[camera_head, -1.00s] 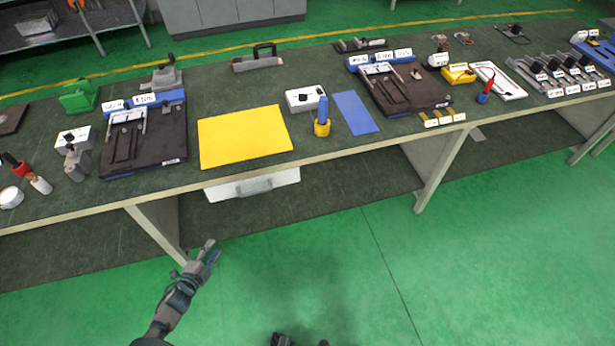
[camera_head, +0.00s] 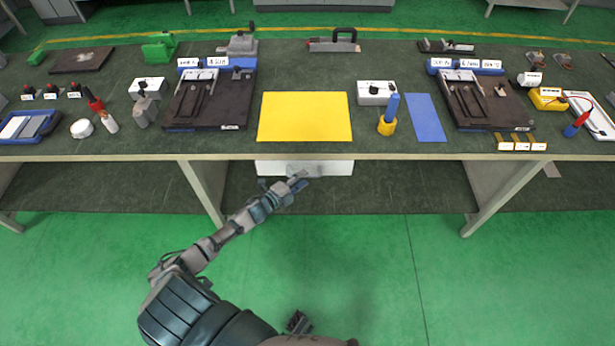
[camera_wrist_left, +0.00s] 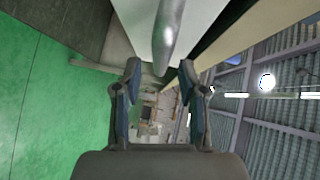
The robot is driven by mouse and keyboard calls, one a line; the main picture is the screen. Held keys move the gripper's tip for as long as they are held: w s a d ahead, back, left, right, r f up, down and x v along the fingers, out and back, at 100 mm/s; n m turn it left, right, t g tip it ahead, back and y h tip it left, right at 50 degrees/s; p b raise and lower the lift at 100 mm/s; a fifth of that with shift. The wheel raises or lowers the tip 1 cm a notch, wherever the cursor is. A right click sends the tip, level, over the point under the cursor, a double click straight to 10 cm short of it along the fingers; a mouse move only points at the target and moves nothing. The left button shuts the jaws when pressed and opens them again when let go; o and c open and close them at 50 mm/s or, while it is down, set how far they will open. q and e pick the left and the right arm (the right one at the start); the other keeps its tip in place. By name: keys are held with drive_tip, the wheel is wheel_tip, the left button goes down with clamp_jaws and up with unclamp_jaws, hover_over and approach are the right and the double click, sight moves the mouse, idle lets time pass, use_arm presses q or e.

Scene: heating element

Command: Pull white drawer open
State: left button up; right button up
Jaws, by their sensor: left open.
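The white drawer (camera_head: 335,168) hangs under the tabletop, below the yellow mat, and looks closed. My left gripper (camera_head: 307,176) is at the drawer's front in the head view and covers part of it. In the left wrist view, my left gripper (camera_wrist_left: 160,76) is open, with its two fingers apart. The rounded grey drawer handle (camera_wrist_left: 168,38) lies just beyond the fingertips, roughly in line with the gap. The white drawer front (camera_wrist_left: 200,15) is beside it. I cannot tell whether the fingers touch the handle. A small dark part at the bottom of the head view may be my right gripper (camera_head: 298,322).
The long workbench (camera_head: 300,156) has its front edge just above the drawer. A yellow mat (camera_head: 305,117), a blue mat (camera_head: 425,117) and dark fixtures lie on top. Table legs (camera_head: 203,195) stand on both sides. The green floor in front is clear.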

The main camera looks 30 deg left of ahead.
use_arm(q)
drive_tip(key=w, duration=0.2)
drive_tip(key=shift+w+f, duration=0.35)
drive_tip(key=shift+w, duration=0.05)
use_arm(e)
drive_tip(key=shift+w+a+r, duration=0.3)
drive_tip(key=shift+r, duration=0.3)
use_arm(q)
drive_tip(key=shift+d, duration=0.1)
drive_tip(key=shift+d, duration=0.1)
drive_tip(key=shift+c, duration=0.9)
drive_tip(key=shift+d+r, duration=0.1)
clamp_jaws()
use_arm(e)
drive_tip(key=shift+d, duration=0.15)
use_arm(q)
drive_tip(key=shift+s, duration=0.15)
use_arm(e)
drive_tip(key=shift+w, duration=0.1)
